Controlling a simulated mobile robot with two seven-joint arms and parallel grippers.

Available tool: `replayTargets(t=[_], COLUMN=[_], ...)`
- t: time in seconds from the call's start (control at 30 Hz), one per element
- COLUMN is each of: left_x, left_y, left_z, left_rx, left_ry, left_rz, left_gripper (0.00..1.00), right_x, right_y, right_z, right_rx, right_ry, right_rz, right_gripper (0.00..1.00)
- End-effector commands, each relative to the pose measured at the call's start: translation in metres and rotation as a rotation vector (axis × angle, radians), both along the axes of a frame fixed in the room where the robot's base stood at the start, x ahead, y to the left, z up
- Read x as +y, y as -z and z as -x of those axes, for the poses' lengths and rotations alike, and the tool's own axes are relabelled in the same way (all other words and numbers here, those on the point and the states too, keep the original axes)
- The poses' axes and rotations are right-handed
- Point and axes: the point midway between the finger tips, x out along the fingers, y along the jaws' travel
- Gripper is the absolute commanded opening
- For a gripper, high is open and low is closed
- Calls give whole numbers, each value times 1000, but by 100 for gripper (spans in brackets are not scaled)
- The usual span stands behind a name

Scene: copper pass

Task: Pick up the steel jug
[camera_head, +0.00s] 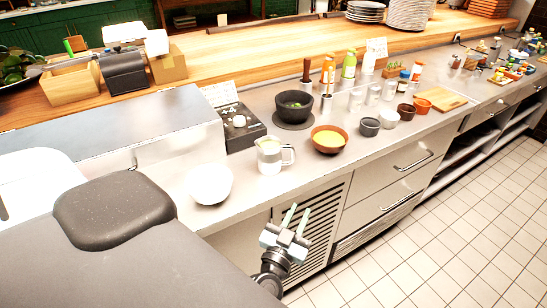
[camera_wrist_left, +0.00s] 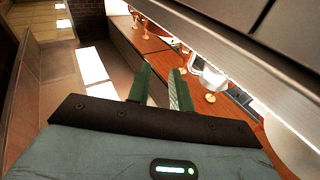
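The steel jug (camera_head: 269,157) stands upright on the steel counter near its front edge, its handle toward the right. It looks pale and shiny, with something light at its top. My left gripper (camera_head: 296,219) is in front of the counter, to the right of and nearer than the jug, and apart from it. Its two green-tipped fingers stand apart with nothing between them. The same open fingers show in the left wrist view (camera_wrist_left: 160,88), where I cannot make out the jug. My right gripper is not in view.
A white bowl (camera_head: 209,184) is left of the jug and an orange-brown bowl (camera_head: 328,140) right of it. A black scale-like device (camera_head: 239,124) and a dark bowl (camera_head: 294,106) stand behind. Cabinet drawers (camera_head: 380,197) lie below the counter edge; the tiled floor is clear.

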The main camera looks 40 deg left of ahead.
Motion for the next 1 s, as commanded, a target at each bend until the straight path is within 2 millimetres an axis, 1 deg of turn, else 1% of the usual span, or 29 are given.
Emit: replayTargets(t=[0.03,0.1,0.2,0.3,0.4,0.57,0.77,1.0], left_x=[12,29,48,59,65,67,69,83], left_y=[-19,-37,-53,-61,-64,-64,-64,-64], left_z=[-18,-36,-56,-70,-80,-86,-88,-104], left_rx=[-43,-64,-43,11,70,124,130,128], left_ry=[-87,-208,-356,-460,-520,-555,-559,-558], left_rz=[8,20,47,74,95,108,108,106], left_gripper=[22,22,22,22,22,22,22,22], right_x=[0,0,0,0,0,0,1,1], right_y=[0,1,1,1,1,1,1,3], right_z=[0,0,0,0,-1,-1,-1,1], right_rx=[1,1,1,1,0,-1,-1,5], right_ry=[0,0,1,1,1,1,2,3], right_rz=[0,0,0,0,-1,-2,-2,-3], right_gripper=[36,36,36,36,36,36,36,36])
